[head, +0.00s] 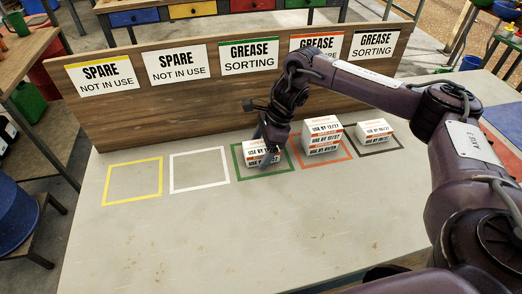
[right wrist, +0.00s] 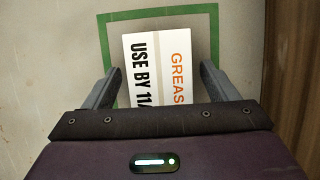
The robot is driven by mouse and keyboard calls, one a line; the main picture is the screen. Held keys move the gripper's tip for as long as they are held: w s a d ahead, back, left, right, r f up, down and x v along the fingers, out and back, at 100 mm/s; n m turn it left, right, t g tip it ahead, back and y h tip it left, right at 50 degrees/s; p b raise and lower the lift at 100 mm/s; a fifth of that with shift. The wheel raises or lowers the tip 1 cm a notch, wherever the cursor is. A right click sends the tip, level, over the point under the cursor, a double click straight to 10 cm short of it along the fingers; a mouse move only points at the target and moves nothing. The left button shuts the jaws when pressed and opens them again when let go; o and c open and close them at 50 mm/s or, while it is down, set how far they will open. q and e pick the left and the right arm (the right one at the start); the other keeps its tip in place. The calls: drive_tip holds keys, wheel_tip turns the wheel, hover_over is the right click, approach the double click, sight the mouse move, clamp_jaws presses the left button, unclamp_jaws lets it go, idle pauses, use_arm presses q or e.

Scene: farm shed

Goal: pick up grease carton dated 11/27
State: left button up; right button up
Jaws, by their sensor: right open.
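In the head view a white grease carton (head: 262,159) with orange and black print sits inside the green square on the table; its date is partly covered by my gripper. In the right wrist view the top carton (right wrist: 158,62) reads "USE BY 11/", and the rest of the date is hidden by the gripper body. My right gripper (head: 266,139) is right above this carton. In the right wrist view the open fingers (right wrist: 160,74) stand on either side of the carton, with gaps visible. My left gripper is out of view.
A stack of grease cartons (head: 323,139) stands in the orange square to the right, close to my arm. Another carton (head: 374,130) sits in the black square. The yellow square (head: 133,161) and white square (head: 199,152) are empty. A wooden signboard (head: 125,117) runs behind.

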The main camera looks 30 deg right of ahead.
drive_tip(key=shift+f, duration=0.25)
idle(0.3)
drive_tip(key=c, duration=1.1)
drive_tip(key=shift+r, duration=0.1)
